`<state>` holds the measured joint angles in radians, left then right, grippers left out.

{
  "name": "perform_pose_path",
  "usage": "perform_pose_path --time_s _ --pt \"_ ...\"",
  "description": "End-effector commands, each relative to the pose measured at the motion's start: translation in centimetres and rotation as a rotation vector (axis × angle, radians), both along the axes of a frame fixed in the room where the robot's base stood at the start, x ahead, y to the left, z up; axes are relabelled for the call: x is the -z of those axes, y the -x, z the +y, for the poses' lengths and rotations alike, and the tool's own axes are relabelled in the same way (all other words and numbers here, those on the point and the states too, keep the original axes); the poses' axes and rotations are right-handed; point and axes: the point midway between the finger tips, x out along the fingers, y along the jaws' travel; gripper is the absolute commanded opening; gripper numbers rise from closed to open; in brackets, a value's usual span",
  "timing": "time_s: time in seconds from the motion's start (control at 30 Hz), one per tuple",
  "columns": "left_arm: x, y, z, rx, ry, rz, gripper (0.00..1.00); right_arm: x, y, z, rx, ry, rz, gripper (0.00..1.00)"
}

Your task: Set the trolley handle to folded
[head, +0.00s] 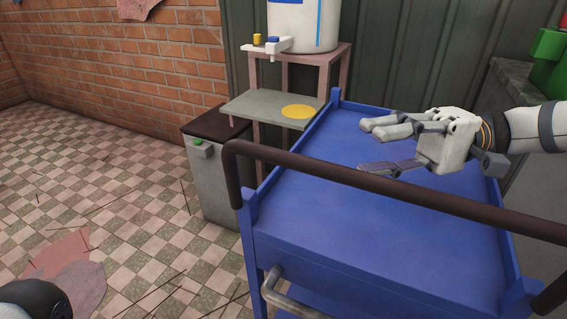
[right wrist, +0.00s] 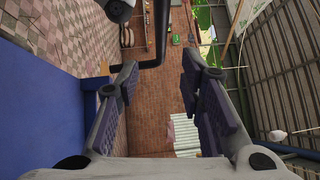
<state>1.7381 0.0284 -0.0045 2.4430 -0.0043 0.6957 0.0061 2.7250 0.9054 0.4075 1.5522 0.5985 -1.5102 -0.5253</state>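The blue trolley (head: 375,225) fills the right half of the head view, its top tray empty. Its dark brown tubular handle (head: 335,172) stands up above the near edge and runs across to the right, bending down at both ends. A dark bar that looks like this handle shows in the right wrist view (right wrist: 162,40), beyond the fingers. My right gripper (head: 368,147) is above the tray, behind the handle bar and apart from it. Its fingers are spread, with nothing between them, as the right wrist view also shows (right wrist: 160,75). My left gripper is out of view.
A grey bent bar (head: 285,290) sits low on the trolley's near side. A grey bin with a dark lid (head: 212,165) and a stand with a white tank (head: 302,25) are behind left. Checkered floor (head: 130,200) at left is mostly open, with thin sticks scattered.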

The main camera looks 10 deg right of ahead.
Motion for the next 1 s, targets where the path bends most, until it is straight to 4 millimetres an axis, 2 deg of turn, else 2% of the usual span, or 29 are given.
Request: perform_pose_path --time_s 0.13,0.4,0.5,0.63,0.87,0.9,1.0 --pt "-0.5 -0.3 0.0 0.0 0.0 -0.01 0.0 -0.7 0.5 2.4 -0.005 0.002 -0.004 0.35" --pt "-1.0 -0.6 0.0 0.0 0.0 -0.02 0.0 -1.2 1.5 9.1 -0.005 0.004 -0.004 0.35" --pt "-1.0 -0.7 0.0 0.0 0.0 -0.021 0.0 -1.3 1.7 10.7 -0.003 0.002 -0.004 0.35" --pt "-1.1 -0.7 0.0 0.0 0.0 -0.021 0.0 -1.3 1.9 11.7 -0.001 0.004 -0.003 0.35" --pt "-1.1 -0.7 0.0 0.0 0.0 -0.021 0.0 -1.3 1.9 11.8 0.0 0.002 -0.003 0.35" --pt "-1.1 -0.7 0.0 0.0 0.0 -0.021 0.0 -1.3 1.9 11.8 0.0 0.002 -0.003 0.3" --pt "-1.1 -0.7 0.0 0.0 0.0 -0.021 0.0 -1.3 1.9 11.8 0.0 0.002 -0.003 0.08"
